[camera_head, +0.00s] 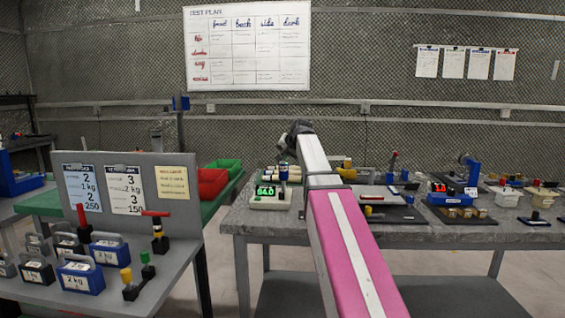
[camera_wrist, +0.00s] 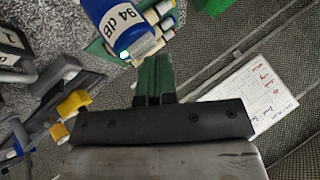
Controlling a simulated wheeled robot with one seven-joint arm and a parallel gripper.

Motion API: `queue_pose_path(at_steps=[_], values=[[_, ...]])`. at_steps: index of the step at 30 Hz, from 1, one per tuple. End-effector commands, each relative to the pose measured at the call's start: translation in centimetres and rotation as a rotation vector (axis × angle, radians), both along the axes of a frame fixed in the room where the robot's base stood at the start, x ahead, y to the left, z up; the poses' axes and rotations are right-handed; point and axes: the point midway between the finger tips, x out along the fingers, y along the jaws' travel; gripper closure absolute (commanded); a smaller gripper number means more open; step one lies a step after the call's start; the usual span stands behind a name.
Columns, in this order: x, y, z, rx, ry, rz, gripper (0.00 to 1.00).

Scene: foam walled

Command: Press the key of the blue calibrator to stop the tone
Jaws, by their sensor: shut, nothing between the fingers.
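The blue calibrator (camera_wrist: 112,22) is a blue cylinder with a white "94 dB" label at the top of the wrist view. A small green light (camera_wrist: 124,54) glows at its lower end. I see a gap in the picture but cannot judge the depth. The key is not clearly distinguishable.
The grey bench (camera_head: 255,222) carries several instruments, including a blue unit with a red display (camera_head: 439,187). A side table at left holds labelled weights (camera_head: 80,276) and a grey upright panel (camera_head: 180,172). Red and green bins (camera_head: 212,182) stand behind it.

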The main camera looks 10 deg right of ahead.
Motion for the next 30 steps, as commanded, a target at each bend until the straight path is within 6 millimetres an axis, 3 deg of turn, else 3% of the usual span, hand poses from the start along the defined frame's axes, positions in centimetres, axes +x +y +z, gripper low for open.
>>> queue_pose_path(at_steps=[30], values=[[0.0,0.0,1.1,0.000,-0.001,0.000,1.00]])
